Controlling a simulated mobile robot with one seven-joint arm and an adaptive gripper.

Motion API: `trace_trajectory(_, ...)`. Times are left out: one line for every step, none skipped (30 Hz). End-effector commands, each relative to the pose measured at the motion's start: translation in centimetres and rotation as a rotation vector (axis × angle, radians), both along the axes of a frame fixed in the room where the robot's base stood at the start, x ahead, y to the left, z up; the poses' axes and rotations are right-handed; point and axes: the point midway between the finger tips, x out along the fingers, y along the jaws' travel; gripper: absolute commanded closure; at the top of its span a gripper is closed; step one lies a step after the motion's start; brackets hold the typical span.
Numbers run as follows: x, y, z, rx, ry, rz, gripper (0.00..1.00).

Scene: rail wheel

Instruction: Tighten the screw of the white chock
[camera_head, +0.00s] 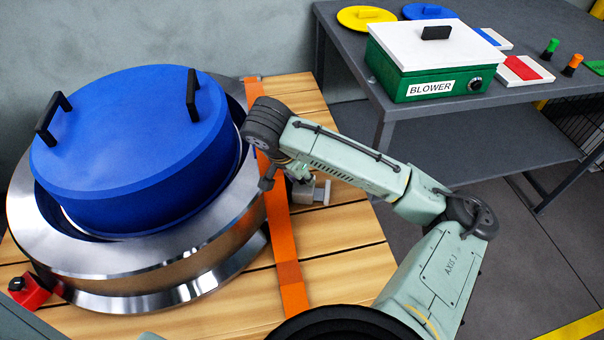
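A small pale grey-white block (318,193), which looks like the white chock, sits on the wooden pallet (345,235) to the right of the steel rail wheel (170,265). It lies beside the orange strap. Its screw cannot be made out, as my wrist is in front of that area. My arm reaches in from the lower right and bends down at the wrist. My gripper (299,179) is at the block's left and upper side, close to or touching it. The fingers are small and partly hidden, so open or shut does not show.
A blue lid (140,135) with two black handles sits in the wheel. A red chock (30,292) with a black knob is at the wheel's lower left. An orange strap (283,240) crosses the pallet. A grey table (400,110) holds a green BLOWER box (420,85).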

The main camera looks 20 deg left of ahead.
Motion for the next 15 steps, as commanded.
trace_trajectory(-0.10,0.01,-0.13,-0.001,0.003,0.007,0.72)
trace_trajectory(-0.10,0.01,-0.12,0.000,0.004,0.007,0.70)
trace_trajectory(-0.10,0.01,-0.11,0.001,0.003,0.008,0.67)
trace_trajectory(-0.08,0.00,-0.10,0.001,0.003,0.008,0.65)
trace_trajectory(-0.08,0.00,-0.08,0.001,0.003,0.008,0.63)
trace_trajectory(-0.07,0.01,-0.07,0.001,0.002,0.008,0.61)
trace_trajectory(-0.05,0.01,-0.06,0.002,0.002,0.008,0.59)
trace_trajectory(-0.05,0.01,-0.06,0.002,0.002,0.008,0.57)
trace_trajectory(-0.04,0.00,-0.05,0.002,0.002,0.008,0.54)
trace_trajectory(-0.04,0.00,-0.05,0.002,0.002,0.008,0.52)
trace_trajectory(-0.04,0.00,-0.05,0.001,0.001,0.008,0.52)
trace_trajectory(-0.03,0.00,-0.04,0.001,0.001,0.008,0.52)
trace_trajectory(-0.02,0.01,-0.04,0.001,0.001,0.008,0.52)
trace_trajectory(-0.02,0.00,-0.04,0.001,0.001,0.008,0.52)
trace_trajectory(-0.02,0.01,-0.03,0.002,0.000,0.008,0.52)
